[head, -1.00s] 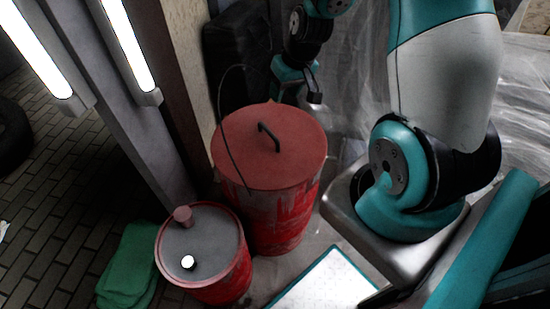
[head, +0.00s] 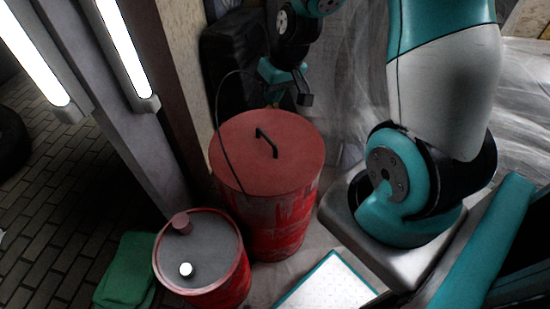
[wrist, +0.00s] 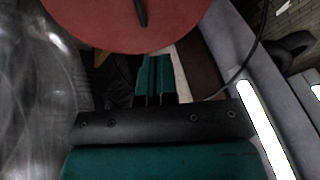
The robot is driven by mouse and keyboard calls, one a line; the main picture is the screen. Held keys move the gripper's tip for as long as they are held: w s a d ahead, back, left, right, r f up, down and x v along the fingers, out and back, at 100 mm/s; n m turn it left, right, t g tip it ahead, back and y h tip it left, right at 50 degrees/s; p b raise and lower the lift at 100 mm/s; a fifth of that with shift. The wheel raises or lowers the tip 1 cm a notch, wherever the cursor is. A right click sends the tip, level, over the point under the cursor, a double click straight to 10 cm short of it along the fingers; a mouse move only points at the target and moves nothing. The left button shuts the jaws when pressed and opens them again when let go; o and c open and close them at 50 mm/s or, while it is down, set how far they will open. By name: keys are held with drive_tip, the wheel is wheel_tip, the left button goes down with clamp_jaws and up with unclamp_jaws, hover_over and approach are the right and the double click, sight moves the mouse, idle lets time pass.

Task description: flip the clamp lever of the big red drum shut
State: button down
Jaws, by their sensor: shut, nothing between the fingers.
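The big red drum (head: 272,222) stands upright at the middle of the head view, its paint scraped on the side. Its flat red lid (head: 240,165) is on, with a dark bar handle (head: 266,143) on top. The lid also shows at the top of the wrist view (wrist: 95,22). I cannot make out the clamp lever in either view. In the wrist view my gripper's teal fingers (wrist: 155,78) are together and empty, pointing toward the drum's rim.
A smaller red drum (head: 243,275) with a grey top stands close at the front left, beside a green cloth (head: 127,270). A grey post with lit tubes (head: 125,45) rises at left. A dark object (head: 228,65) stands behind the drum. Clear sheeting (head: 352,75) hangs at right.

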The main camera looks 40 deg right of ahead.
drive_tip(key=s+a+r+n+y, duration=0.1)
drive_tip(key=s+a+r, duration=0.15)
drive_tip(key=a, duration=0.25)
drive_tip(key=s+a+r+n+g, duration=0.1)
drive_tip(key=s+a+r+n, duration=0.1)
drive_tip(key=a+r, duration=0.25)
drive_tip(key=s+a+r+n+y, duration=0.1)
drive_tip(key=s+a+r, duration=0.15)
drive_tip(key=a, duration=0.35)
drive_tip(key=s+a+r+n+g, duration=0.2)
drive_tip(key=s+a+r+n, duration=0.2)
drive_tip(key=s, duration=0.7)
drive_tip(key=shift+a+r+y, duration=0.3)
drive_tip(key=shift+a+r, duration=0.45)
drive_tip(key=shift+r, duration=0.2)
drive_tip(key=shift+w, duration=0.1)
